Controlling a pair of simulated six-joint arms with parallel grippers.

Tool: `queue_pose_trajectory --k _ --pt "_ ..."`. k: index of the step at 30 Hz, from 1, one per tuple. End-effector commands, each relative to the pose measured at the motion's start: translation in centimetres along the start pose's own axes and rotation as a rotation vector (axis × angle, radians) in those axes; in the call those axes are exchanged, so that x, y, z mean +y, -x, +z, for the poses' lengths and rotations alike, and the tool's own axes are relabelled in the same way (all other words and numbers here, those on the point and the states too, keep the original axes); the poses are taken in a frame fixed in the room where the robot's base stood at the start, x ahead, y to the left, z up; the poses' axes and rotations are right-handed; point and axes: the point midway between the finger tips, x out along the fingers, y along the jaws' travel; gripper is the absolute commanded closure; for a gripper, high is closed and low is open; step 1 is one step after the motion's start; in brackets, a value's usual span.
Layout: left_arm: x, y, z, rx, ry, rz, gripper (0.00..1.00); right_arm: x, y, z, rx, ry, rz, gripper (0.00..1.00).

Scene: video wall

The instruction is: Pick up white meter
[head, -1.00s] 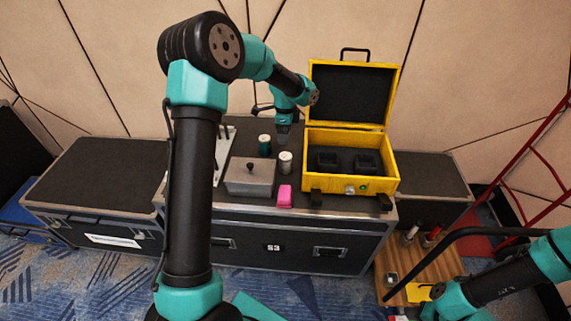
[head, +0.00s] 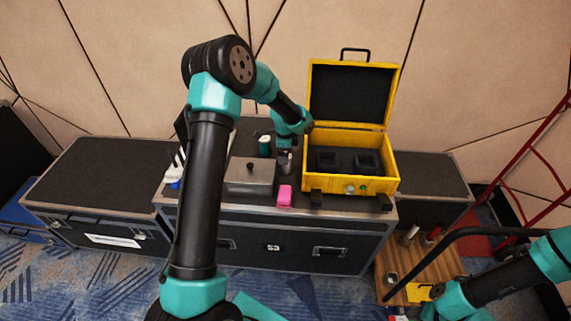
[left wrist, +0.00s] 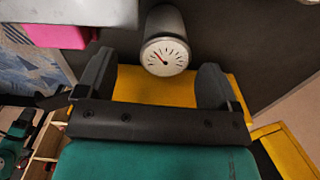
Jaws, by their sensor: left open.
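The white meter (left wrist: 166,56) is a small cylinder with a round dial and a red needle. In the left wrist view it lies between the two fingers of my open left gripper (left wrist: 157,72), with a gap on each side. In the head view the meter (head: 285,167) stands on the black case, mostly covered by my left gripper (head: 285,150), which is right above it. My right arm (head: 500,282) is at the lower right; its fingers cannot be made out.
A pink block (head: 284,196) and a grey box with a knob (head: 249,179) sit close by. A green cylinder (head: 264,145) stands behind. An open yellow case (head: 340,184) with black foam is just right. A wooden trolley (head: 452,262) stands lower right.

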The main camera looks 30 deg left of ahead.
Motion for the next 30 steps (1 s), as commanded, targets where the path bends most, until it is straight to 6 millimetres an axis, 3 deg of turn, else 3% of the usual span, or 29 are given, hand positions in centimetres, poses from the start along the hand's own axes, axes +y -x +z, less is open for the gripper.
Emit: queue_pose_trajectory --k 5,15,30 --pt "-0.2 -1.1 0.1 0.000 0.000 0.001 0.14 0.0 0.0 0.0 0.000 0.000 0.000 0.57" --pt "-0.6 -5.0 0.2 0.000 0.000 0.000 0.14 0.0 0.0 0.0 0.000 0.000 0.000 0.57" --pt "-0.6 -5.2 0.2 0.000 0.000 0.000 0.14 0.0 0.0 0.0 0.000 0.000 0.000 0.57"
